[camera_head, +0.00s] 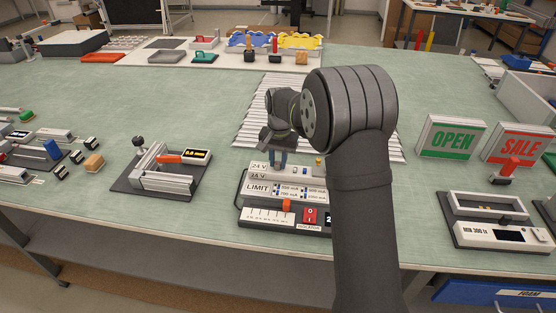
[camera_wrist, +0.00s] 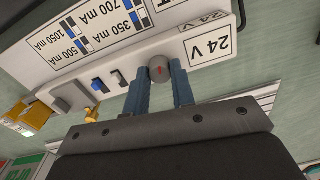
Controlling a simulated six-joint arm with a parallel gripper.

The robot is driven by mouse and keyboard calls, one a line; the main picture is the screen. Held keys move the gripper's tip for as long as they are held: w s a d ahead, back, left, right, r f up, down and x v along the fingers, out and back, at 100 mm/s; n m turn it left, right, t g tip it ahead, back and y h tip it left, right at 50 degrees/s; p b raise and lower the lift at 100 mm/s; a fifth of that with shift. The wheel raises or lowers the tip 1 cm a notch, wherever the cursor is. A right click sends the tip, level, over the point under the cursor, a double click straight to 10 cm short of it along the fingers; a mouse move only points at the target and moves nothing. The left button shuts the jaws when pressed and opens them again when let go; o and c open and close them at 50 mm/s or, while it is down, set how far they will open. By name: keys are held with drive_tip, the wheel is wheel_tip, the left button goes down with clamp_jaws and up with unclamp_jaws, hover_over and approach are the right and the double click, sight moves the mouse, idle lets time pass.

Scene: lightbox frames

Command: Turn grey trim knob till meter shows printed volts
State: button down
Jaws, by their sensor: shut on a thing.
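The power unit (camera_head: 262,213) stands near the table's front edge, with a "LIMIT" panel and a printed 24 V label (camera_wrist: 210,46). Its round grey trim knob (camera_wrist: 158,67), with a red mark, sits on the side facing my gripper. My gripper (camera_wrist: 160,82) is shut on this knob, one blue-grey finger on each side. In the head view my gripper (camera_head: 278,158) comes down at the unit's back edge, and the knob is hidden there. A dark display (camera_head: 328,219) at the unit's front right shows part of a "2"; my arm hides the rest.
A ribbed white panel (camera_head: 254,125) lies behind the unit. A slide fixture (camera_head: 160,173) stands left. OPEN (camera_head: 452,137) and SALE (camera_head: 518,146) signs stand right.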

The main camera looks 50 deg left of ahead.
sight(280, 163)
drive_tip(key=shift+m, duration=0.3)
drive_tip(key=c, duration=1.2)
unclamp_jaws()
wheel_tip(280, 163, up, 18)
drive_tip(key=shift+w+d+f, duration=0.15)
drive_tip(key=shift+d+f, duration=0.05)
drive_tip(key=shift+f, duration=0.05)
drive_tip(key=shift+f, duration=0.1)
wheel_tip(280, 163, down, 17)
drive_tip(key=shift+a+f, duration=0.15)
idle(0.4)
